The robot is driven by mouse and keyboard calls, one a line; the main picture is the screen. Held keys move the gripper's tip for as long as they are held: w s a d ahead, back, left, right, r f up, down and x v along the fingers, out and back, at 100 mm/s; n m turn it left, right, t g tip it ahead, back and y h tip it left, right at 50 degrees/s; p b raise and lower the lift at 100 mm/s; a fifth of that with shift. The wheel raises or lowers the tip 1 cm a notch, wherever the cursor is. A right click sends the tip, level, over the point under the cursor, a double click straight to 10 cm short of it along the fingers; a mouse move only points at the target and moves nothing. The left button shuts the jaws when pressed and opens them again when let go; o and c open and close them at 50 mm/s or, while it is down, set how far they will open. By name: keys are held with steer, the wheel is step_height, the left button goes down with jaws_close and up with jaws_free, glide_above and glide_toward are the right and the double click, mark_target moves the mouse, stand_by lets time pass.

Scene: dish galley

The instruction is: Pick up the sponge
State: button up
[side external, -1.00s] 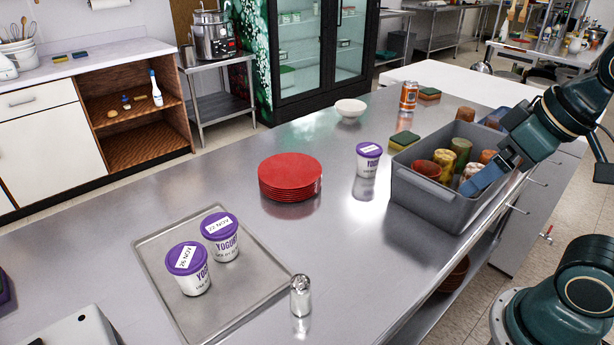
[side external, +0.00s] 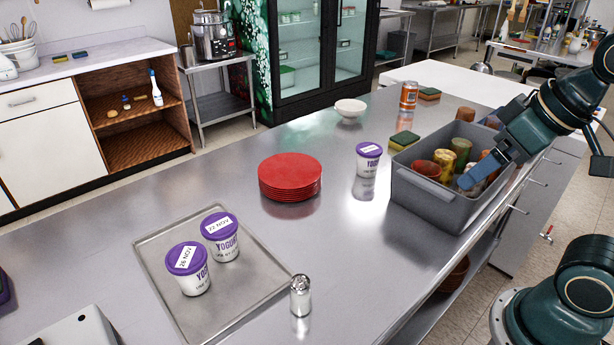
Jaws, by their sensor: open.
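A yellow-and-green sponge (side external: 405,139) lies flat on the steel counter, just left of the grey bin's far corner. A second sponge (side external: 429,93), with an orange-brown and green look, lies further back beside an orange can. My gripper (side external: 466,184) has blue fingers and is over the right part of the grey bin (side external: 431,205), to the right of and nearer than both sponges. It is open and appears empty. The fingers overlap in this view, so the gap between them is hard to see.
The bin holds several jar-like or cup-like items (side external: 461,152). A yogurt tub (side external: 368,160) stands left of the near sponge. The orange can (side external: 409,96), white bowl (side external: 350,110), red plates (side external: 290,177), a tray (side external: 262,290) with two yogurt tubs and a shaker (side external: 300,296) occupy the counter.

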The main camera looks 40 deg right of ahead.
steer(key=w+d+r+m+g+h, duration=0.1)
steer(key=w+d+r+m, duration=0.15)
steer(key=w+d, duration=0.4)
steer(key=w+d+r+m+h, duration=0.1)
steer(key=w+d+r+m, duration=0.2)
steer(key=w, duration=0.6)
steer(key=w+d+r+m+g+h, duration=0.1)
steer(key=w+d+m, duration=0.35)
steer(key=w, duration=0.35)
steer(key=w+d+f+m+g+h, duration=0.1)
steer(key=w+d+f+m+g, duration=0.2)
steer(key=w+d+f+m, duration=0.5)
steer(key=w+d+f, duration=0.5)
steer(key=d+f, duration=0.4)
steer(key=shift+d+f+g, duration=0.15)
steer(key=shift+f+g, duration=0.05)
steer(key=shift+g, duration=0.2)
steer(key=shift+w+h, duration=0.1)
steer(key=shift+h, duration=0.2)
glide_above(404, 141)
steer(key=w+a, duration=0.1)
steer(key=a, duration=0.2)
steer(key=shift+w+d+f, duration=0.1)
steer(key=shift+d+f, duration=0.05)
steer(key=shift+f, duration=1.85)
steer(key=shift+w+d+f, duration=0.1)
steer(key=shift+f, duration=1.85)
